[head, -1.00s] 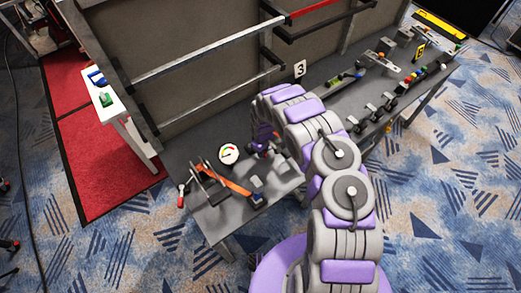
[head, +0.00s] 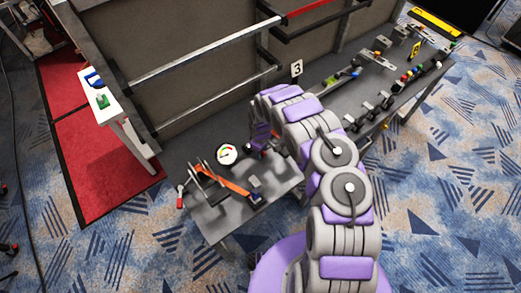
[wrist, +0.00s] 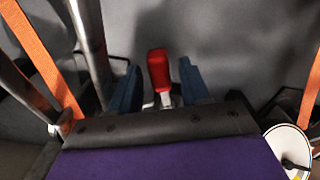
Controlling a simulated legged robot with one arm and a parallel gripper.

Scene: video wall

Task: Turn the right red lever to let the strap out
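In the wrist view, a red-handled lever (wrist: 158,70) stands between the two blue fingers of my gripper (wrist: 160,82). The fingers are apart, with a gap visible on either side of the lever. Orange strap shows at the left (wrist: 42,55) and at the right edge. In the head view, the orange strap (head: 232,186) runs across a metal frame on the grey bench. My gripper (head: 260,140) is beyond it, near the back panel, and its fingers are hard to make out. Another red handle (head: 180,190) is at the bench's left end.
A round dial (head: 227,154) stands by the strap and shows at the wrist view's lower right (wrist: 287,150). A grey panel with metal bars (head: 205,60) rises behind the bench. Levers and colored knobs (head: 375,105) line the bench to the right.

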